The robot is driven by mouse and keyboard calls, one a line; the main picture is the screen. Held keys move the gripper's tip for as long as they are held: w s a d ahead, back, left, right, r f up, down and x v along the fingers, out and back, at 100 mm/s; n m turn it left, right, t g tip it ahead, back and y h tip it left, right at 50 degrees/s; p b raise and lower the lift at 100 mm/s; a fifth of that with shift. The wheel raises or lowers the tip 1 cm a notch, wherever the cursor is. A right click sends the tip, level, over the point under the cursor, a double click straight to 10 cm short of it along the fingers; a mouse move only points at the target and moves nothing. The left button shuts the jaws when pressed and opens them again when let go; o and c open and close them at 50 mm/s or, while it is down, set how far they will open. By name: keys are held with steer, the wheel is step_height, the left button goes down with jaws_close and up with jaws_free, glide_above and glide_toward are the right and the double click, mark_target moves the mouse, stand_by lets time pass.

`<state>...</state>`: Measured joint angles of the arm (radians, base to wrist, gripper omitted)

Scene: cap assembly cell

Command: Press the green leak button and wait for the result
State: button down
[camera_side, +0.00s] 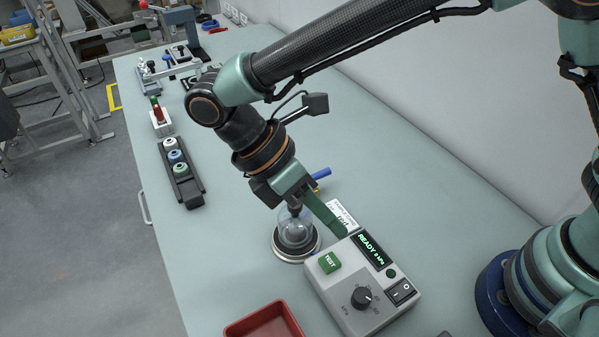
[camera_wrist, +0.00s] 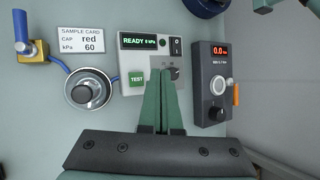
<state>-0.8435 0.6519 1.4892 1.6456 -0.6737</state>
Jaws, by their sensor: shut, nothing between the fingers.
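The green TEST button (camera_side: 329,262) is on the light-grey leak tester (camera_side: 335,300). It also shows in the wrist view (camera_wrist: 137,79), left of my fingers and uncovered. The tester's display (camera_side: 371,250) reads READY with a small kPa value. My gripper (camera_side: 343,233) is shut and empty, its fingertips near the tester's display end. In the wrist view my gripper (camera_wrist: 161,72) is right of the button and partly covers the tester's face around the dial (camera_wrist: 172,74). I see no contact with the button. A clear dome on a round base (camera_side: 296,242) stands beside the tester; its contents are hard to make out.
A blue-handled valve (camera_wrist: 20,28) connects by blue tubing. A dark box (camera_wrist: 214,85) shows red 0.0. A red tray (camera_side: 240,329) lies in front; a cap rack (camera_side: 189,194) stands left.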

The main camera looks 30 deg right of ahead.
mark_target(324, 263)
steer(key=shift+f, duration=3.55)
steer(key=shift+f, duration=0.2)
steer(key=shift+s+a+f, duration=0.1)
steer(key=shift+f, duration=0.15)
steer(key=shift+f, duration=0.45)
steer(key=shift+r, duration=0.9)
steer(key=shift+r, duration=2.5)
